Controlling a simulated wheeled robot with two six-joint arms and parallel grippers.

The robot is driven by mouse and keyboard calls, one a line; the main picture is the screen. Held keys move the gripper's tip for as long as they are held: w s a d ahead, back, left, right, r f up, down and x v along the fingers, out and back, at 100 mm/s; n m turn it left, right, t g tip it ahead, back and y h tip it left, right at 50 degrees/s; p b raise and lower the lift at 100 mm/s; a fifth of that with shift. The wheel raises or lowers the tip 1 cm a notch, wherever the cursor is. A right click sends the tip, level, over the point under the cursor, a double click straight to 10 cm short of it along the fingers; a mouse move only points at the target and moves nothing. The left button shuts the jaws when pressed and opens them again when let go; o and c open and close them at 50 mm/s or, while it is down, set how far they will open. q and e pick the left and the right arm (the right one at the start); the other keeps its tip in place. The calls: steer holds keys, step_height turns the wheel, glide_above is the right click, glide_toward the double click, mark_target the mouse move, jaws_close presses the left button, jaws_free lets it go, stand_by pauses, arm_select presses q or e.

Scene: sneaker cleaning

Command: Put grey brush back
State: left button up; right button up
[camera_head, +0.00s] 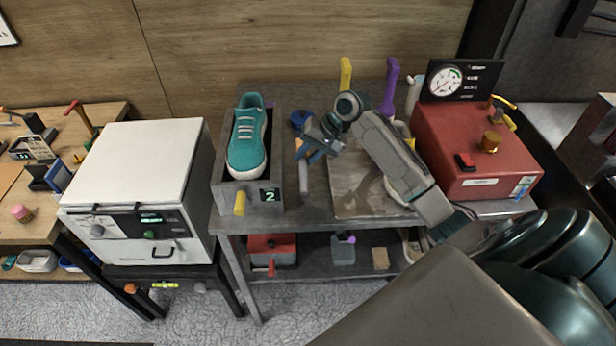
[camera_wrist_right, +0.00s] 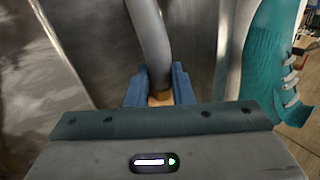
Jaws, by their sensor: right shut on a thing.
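The grey brush (camera_head: 304,180) shows in the head view as a grey handle under my right gripper, with a tan part near the jaws. My right gripper (camera_head: 310,152) is shut on it, just right of the shoe tray. In the right wrist view the grey handle (camera_wrist_right: 149,40) rises between the blue fingertips (camera_wrist_right: 159,88), with a tan band at the grip. The brush's bristles are not clearly visible. A yellow-handled brush (camera_head: 345,73) and a purple-handled brush (camera_head: 391,88) stand upright at the back of the table. My left gripper is not in view.
A teal sneaker (camera_head: 247,137) rests in a grey tray (camera_head: 221,180) left of the gripper. A metal plate (camera_head: 350,195) lies under my right arm. A red gauge machine (camera_head: 450,150) stands at right, a white box machine (camera_head: 140,165) at left.

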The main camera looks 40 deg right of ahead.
mark_target(306, 166)
step_height(306, 166, down, 2)
steer(key=shift+a+f, duration=0.1)
steer(key=shift+f, duration=0.1)
steer(key=shift+f+p, duration=0.45)
steer(key=shift+f, duration=0.15)
step_height(306, 166, down, 2)
steer(key=shift+s+f+p, duration=0.1)
steer(key=shift+f+p, duration=0.1)
steer(key=shift+p, duration=0.2)
steer(key=shift+f, duration=0.3)
steer(key=o, duration=0.9)
steer(key=shift+f, duration=0.15)
